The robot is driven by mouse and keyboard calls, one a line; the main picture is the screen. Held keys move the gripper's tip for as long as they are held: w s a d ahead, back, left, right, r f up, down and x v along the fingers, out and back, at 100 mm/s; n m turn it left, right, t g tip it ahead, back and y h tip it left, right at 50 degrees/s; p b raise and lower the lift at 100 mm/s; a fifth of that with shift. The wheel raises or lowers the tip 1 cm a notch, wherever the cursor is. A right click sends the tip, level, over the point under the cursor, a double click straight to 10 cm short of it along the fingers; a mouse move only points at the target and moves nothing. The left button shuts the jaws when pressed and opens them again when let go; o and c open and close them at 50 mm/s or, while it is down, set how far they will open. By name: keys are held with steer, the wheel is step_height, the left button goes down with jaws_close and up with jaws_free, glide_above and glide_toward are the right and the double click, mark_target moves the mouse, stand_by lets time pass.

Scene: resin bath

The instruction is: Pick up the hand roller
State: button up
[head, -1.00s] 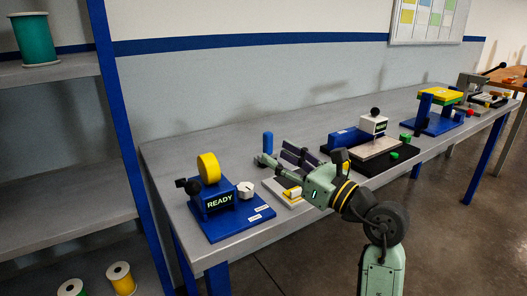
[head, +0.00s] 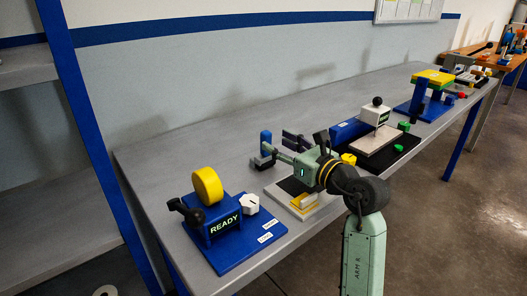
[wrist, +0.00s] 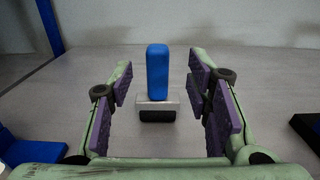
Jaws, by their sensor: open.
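The hand roller stands upright on the grey bench. It has a blue handle (wrist: 158,72), a pale bracket and a black roller (wrist: 156,115) at the bottom. Its blue handle (head: 266,141) also shows in the head view, at the far end of my fingers. My gripper (wrist: 160,90) is open, with its purple-padded fingers apart on the left and right of the picture and the roller seen in the gap between them. Nothing is held. In the head view my gripper (head: 281,146) is above the bench; whether the fingers reach past the handle I cannot tell.
A blue station reading READY (head: 223,226) with a yellow wheel (head: 207,186) stands left of my arm. A pale plate with a dark pad (head: 293,187) lies below my gripper. A black-based station (head: 378,157) stands to the right. The bench behind is clear.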

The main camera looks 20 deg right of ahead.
mark_target(269, 138)
steer(key=p+x, duration=0.2)
steer(key=x, duration=0.4)
steer(key=shift+r, duration=0.15)
steer(key=shift+c, duration=0.2)
jaws_close()
stand_by(0.6)
